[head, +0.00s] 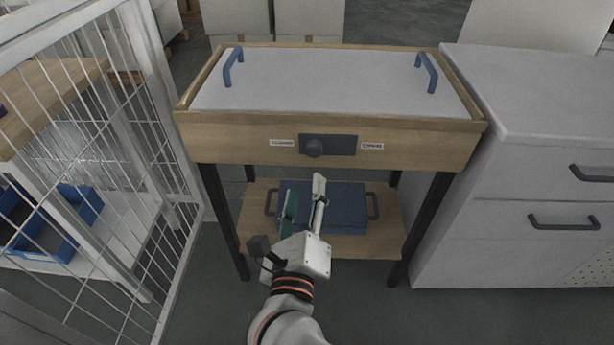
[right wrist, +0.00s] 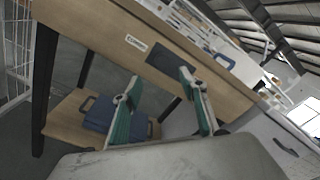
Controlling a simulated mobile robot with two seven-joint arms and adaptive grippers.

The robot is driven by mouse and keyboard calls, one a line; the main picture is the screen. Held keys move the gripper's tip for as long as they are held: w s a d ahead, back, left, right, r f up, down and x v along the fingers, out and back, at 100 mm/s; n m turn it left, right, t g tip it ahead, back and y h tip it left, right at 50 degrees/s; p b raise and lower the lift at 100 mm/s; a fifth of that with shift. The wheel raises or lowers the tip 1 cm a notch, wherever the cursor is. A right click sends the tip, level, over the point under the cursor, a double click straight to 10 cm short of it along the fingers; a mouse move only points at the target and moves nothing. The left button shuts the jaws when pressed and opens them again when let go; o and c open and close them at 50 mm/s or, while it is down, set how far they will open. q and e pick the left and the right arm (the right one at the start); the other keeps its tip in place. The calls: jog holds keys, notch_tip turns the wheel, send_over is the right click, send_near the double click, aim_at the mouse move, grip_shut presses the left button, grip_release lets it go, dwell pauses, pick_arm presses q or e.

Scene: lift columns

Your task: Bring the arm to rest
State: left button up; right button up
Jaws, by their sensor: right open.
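My right gripper (head: 304,203) is open and empty in front of the wooden table (head: 230,140), below its front panel. Its two green-padded fingers also show spread apart in the right wrist view (right wrist: 162,108). The arm reaches up from the bottom of the head view. My left gripper is in neither view.
A blue case (head: 345,207) lies on the lower shelf (head: 375,245), behind the gripper. A white wire fence (head: 150,130) stands left, a grey drawer cabinet (head: 530,185) right.

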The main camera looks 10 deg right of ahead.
jog(key=shift+s+a, duration=0.2)
jog(key=shift+s, duration=0.4)
